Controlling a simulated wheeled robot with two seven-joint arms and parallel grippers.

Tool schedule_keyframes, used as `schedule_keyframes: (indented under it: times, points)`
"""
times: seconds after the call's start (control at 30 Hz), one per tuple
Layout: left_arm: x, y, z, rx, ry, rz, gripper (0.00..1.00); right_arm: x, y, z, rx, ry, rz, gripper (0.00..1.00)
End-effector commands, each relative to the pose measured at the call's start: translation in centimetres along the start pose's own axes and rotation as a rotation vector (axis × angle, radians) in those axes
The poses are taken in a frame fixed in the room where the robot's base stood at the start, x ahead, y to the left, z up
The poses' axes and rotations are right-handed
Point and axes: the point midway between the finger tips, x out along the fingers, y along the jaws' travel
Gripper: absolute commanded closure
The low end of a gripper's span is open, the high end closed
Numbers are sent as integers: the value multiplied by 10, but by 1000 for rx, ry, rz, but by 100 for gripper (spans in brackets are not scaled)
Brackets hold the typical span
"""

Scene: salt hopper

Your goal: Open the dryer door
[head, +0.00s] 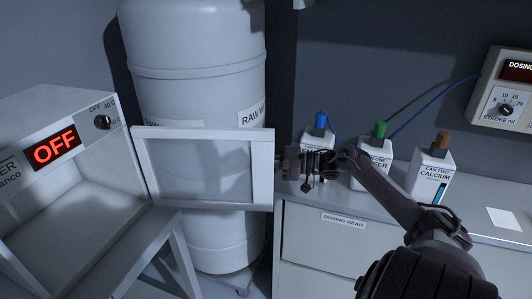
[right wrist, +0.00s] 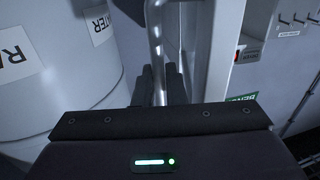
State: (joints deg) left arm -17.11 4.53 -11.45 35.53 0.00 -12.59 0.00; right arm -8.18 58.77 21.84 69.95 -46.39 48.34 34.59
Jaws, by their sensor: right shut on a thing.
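The dryer (head: 65,150) stands at the left of the head view, a white box with a red OFF display and a dark knob. Its door (head: 204,133), a white frame around a pane, stands swung wide open to the right, and the chamber (head: 75,215) shows empty. My right gripper (head: 287,163) is at the door's free right edge. In the right wrist view its dark fingers (right wrist: 160,86) are shut around the upright metal handle bar (right wrist: 157,40). My left gripper is not in view.
A large white raw-water tank (head: 195,85) stands behind the door. A grey counter (head: 470,215) to the right holds white bottles with blue (head: 321,121), green (head: 380,130) and brown (head: 441,140) caps, close to my right arm. A dosing box (head: 505,90) hangs on the wall.

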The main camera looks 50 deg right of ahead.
Motion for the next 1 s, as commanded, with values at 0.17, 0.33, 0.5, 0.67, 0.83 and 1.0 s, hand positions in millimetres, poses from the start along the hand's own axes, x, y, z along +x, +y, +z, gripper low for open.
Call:
schedule_keyframes:
  times: [0.17, 0.33, 0.5, 0.67, 0.83, 1.0]
  points:
    - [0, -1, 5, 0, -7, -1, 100, 0, -1, 3, 4, -6, -1, 100]
    - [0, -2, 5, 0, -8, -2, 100, 0, -1, 2, 4, -6, -2, 85]
    - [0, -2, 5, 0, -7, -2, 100, 0, -1, 2, 2, -4, -1, 85]
    - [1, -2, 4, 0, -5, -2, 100, -3, 0, 2, 2, -4, -1, 85]
    - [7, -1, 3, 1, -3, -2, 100, -24, 0, 4, 2, -7, 0, 85]
    - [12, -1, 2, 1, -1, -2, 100, -53, -1, 4, 4, -7, -1, 85]
